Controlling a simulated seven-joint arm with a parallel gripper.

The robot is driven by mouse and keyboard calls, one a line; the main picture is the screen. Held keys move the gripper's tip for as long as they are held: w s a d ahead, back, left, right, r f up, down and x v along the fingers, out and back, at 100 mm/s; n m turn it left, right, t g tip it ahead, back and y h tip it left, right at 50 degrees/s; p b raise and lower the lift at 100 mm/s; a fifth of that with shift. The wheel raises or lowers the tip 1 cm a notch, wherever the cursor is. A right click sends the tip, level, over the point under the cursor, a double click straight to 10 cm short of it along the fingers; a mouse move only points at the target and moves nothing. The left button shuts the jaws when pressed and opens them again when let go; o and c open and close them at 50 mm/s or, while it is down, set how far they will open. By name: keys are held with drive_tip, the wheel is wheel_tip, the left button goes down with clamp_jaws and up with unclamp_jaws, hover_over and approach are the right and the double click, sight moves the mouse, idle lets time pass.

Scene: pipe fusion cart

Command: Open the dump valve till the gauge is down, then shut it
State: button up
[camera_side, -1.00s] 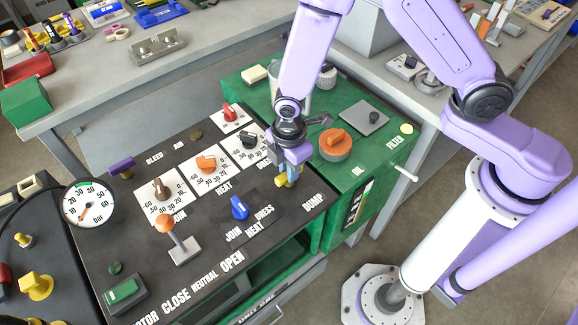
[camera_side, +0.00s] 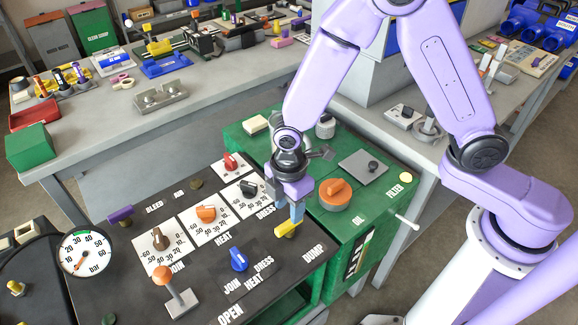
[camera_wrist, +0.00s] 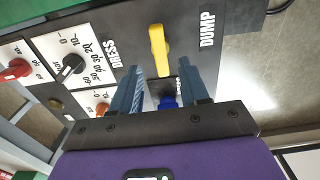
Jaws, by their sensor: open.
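The dump valve handle (camera_side: 286,229) is a yellow lever on the black panel, left of the DUMP label. It also shows in the wrist view (camera_wrist: 159,45), lying roughly up and down the picture. My gripper (camera_side: 297,213) is open and empty, just above the lever's right end in the side view. In the wrist view, my gripper's blue fingers (camera_wrist: 160,64) stand apart on either side of the lever's near end. The round white gauge (camera_side: 88,247) is at the panel's left; its orange needle points to the lower left, near the low end of the scale.
A blue selector knob (camera_side: 239,260) is left of the lever. White dials with an orange knob (camera_side: 206,213) and black knobs are behind it. An orange-handled lever (camera_side: 163,276) stands at the front left. The green cart top (camera_side: 375,200) with an orange oil cap is at the right.

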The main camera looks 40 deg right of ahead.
sight(289, 222)
wheel_tip(289, 222, up, 12)
drive_tip(key=shift+r, duration=0.25)
idle(0.4)
drive_tip(key=s+d+r+m, duration=0.2)
drive_tip(key=s+d, duration=0.7)
drive_tip(key=s+d+r+m, duration=0.1)
drive_tip(key=s+d+m, duration=0.2)
drive_tip(key=s+d, duration=0.6)
drive_tip(key=shift+s+r+m, duration=0.3)
drive_tip(key=shift+s+r, duration=0.05)
drive_tip(key=shift+s, duration=0.25)
drive_tip(key=shift+d, duration=0.1)
idle(1.2)
